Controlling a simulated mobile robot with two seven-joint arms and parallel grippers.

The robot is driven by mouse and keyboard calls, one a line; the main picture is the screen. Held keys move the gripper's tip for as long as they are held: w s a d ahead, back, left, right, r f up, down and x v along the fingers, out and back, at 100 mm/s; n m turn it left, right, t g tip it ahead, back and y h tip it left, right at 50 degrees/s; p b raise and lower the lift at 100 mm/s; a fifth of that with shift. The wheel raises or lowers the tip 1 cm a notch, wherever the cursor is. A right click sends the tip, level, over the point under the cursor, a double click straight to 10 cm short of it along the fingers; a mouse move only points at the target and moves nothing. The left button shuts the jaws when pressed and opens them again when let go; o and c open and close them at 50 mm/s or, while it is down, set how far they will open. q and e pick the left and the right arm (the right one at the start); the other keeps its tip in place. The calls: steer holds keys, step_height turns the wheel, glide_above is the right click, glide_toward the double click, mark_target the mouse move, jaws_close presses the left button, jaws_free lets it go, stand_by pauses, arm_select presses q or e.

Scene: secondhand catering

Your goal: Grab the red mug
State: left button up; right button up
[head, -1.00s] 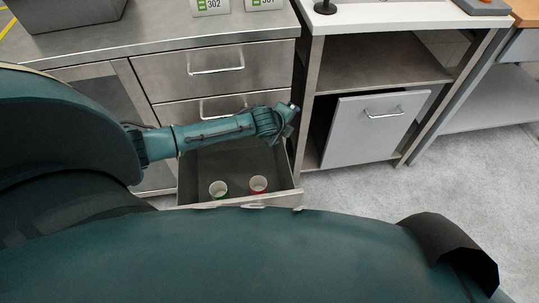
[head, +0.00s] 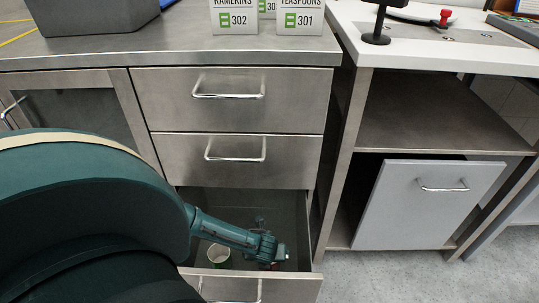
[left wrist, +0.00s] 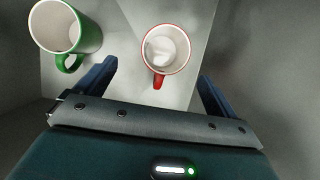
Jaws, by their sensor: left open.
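The red mug, white inside with a red rim and handle, shows in the left wrist view (left wrist: 168,47) between my open fingers, its handle toward my palm. In the head view my left gripper (head: 268,252) hides nearly all of it. My left gripper (left wrist: 156,73) is open and empty, down in the open bottom drawer (head: 285,287). I cannot tell whether the fingers touch the mug. A green mug (head: 219,257) stands to the left in the drawer; it also shows in the left wrist view (left wrist: 68,32). My right gripper is not in view.
Two closed steel drawers (head: 232,100) sit above the open one. A grey box (head: 95,12) and label cards (head: 300,20) stand on the counter. To the right is a shelf unit with a tilted grey front panel (head: 428,205).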

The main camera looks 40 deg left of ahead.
arm_select(q)
steer(key=b+x, duration=0.2)
steer(key=x, duration=0.1)
steer(key=b+x, duration=0.2)
steer(key=x, duration=0.1)
steer(key=b+x, duration=0.2)
steer(key=x, duration=0.2)
steer(key=shift+w+d+f, duration=0.15)
steer(key=shift+w+d, duration=0.05)
steer(key=shift+d, duration=0.1)
steer(key=shift+w+a+f+b, duration=0.1)
steer(key=shift+w+f+b, duration=0.1)
steer(key=shift+b, duration=0.2)
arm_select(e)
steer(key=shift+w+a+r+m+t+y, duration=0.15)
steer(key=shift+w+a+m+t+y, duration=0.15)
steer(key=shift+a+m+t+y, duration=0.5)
arm_select(q)
steer(key=shift+s, duration=0.1)
steer(key=shift+c, duration=0.4)
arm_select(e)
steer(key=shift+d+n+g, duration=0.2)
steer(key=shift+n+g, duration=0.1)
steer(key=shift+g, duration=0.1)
arm_select(q)
steer(key=c, duration=1.2)
steer(key=shift+o, duration=0.2)
steer(key=shift+r, duration=0.1)
